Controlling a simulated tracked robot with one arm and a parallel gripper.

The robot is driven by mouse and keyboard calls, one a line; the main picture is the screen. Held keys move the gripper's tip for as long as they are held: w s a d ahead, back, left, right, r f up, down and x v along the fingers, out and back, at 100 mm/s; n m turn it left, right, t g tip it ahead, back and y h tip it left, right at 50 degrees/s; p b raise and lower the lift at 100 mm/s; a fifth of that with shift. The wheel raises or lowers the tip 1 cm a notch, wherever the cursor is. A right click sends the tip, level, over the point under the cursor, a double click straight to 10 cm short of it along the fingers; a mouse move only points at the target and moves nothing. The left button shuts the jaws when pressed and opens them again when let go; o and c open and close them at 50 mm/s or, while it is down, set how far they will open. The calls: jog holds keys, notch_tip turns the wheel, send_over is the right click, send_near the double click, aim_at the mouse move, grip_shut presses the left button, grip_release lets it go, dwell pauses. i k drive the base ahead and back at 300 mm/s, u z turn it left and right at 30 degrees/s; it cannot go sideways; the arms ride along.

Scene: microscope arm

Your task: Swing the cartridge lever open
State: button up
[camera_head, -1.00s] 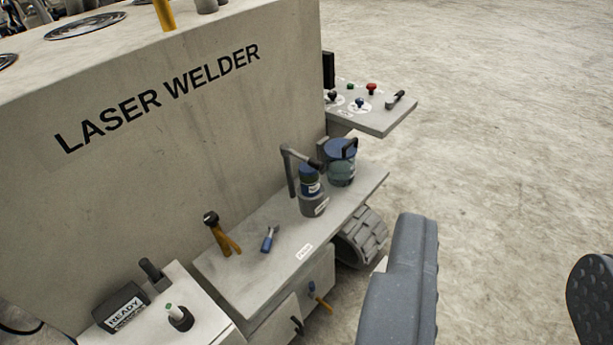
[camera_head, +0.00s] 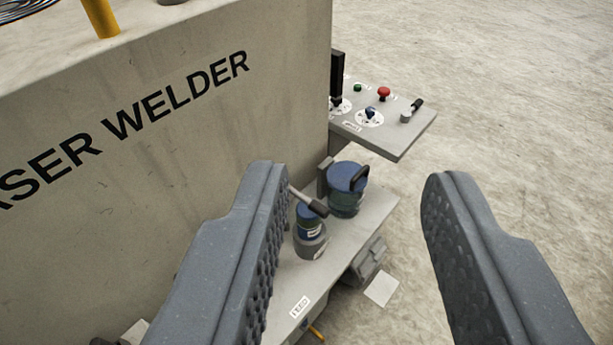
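The cartridge lever (camera_head: 317,207), a grey bar with a black end, lies over the top of a small blue cartridge (camera_head: 308,224). The cartridge stands upright in a grey holder (camera_head: 310,245) on the welder's side shelf. The lever's post is hidden behind my left finger. My gripper (camera_head: 353,180) is open and empty, its two grey fingers wide apart. The left finger overlaps the lever's left part in the picture. I cannot tell that it touches anything.
A larger blue canister (camera_head: 347,190) with a black handle stands right beside the cartridge. A control panel (camera_head: 398,140) with knobs and a red button juts out behind. The welder's wall (camera_head: 230,110) rises at the left. Open floor (camera_head: 510,110) lies to the right.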

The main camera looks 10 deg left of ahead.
aim_at(314, 206)
jog(key=z, duration=0.35)
jog(key=i, duration=1)
jog(key=z, duration=0.65)
